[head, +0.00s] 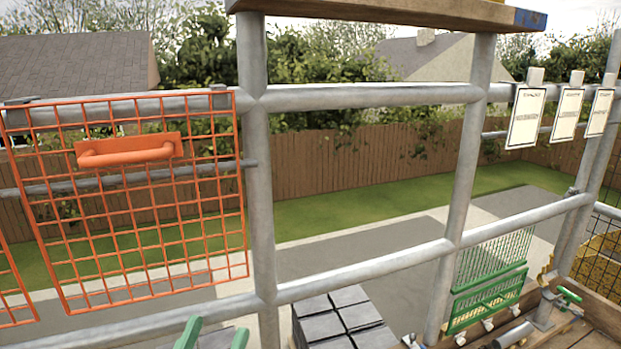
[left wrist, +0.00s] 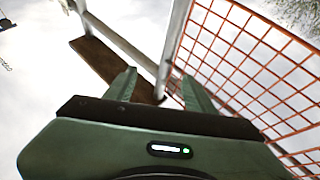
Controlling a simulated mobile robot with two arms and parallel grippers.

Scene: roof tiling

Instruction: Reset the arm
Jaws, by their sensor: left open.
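My left gripper (head: 214,335) shows at the bottom edge of the head view as two green fingertips standing apart. In the left wrist view the same gripper (left wrist: 158,90) is open, with nothing between its fingers. Beyond the fingers in that view are a grey pole and a wooden board (left wrist: 105,65). My right gripper is in neither view.
Grey scaffold rails (head: 370,94) cross in front of me. An orange mesh panel (head: 130,225) with a handle hangs at left; orange mesh also fills the wrist view's right (left wrist: 255,60). Grey tiles (head: 340,320) are stacked below. A green rack (head: 488,290) stands at right.

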